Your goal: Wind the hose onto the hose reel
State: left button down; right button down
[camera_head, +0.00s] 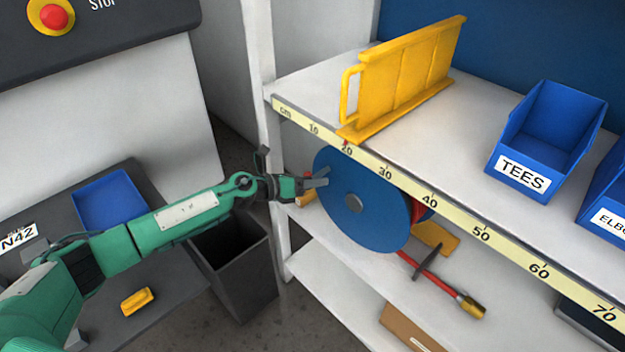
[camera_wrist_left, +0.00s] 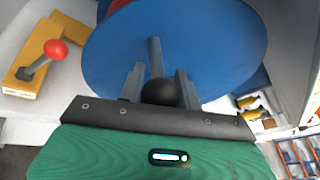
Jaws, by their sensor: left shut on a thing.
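The hose reel's blue disc (camera_head: 350,215) stands on the middle shelf under the top board. Red hose (camera_head: 421,211) shows behind the disc. Its free end runs out to the lower right and ends in a brass nozzle (camera_head: 471,307). My left gripper (camera_head: 314,184) is at the disc's left face. In the left wrist view the gripper (camera_wrist_left: 160,85) is shut on a black round knob (camera_wrist_left: 160,93) in front of the blue disc (camera_wrist_left: 190,40). A grey hub stub stands behind the knob. My right gripper is not in view.
The top shelf edge with a scale (camera_head: 480,232) lies just above the reel. A yellow rack (camera_head: 405,75) and a blue TEES bin (camera_head: 548,130) stand on it. A white post (camera_head: 262,60) and a dark open bin (camera_head: 245,275) are near my left arm.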

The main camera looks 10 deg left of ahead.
pick_arm(q)
jog(key=shift+s+d, duration=0.1)
jog(key=shift+d, duration=0.1)
jog(key=c, duration=1)
grip_release()
jog(key=shift+r, duration=0.1)
jog(key=shift+s+a, duration=0.25)
jog(key=shift+a, duration=0.2)
jog(key=b+v, duration=0.3)
jog(key=v, duration=0.9)
jog(key=shift+s+a+r, duration=0.2)
jog(key=shift+s+a, duration=0.05)
jog(key=shift+s, duration=0.05)
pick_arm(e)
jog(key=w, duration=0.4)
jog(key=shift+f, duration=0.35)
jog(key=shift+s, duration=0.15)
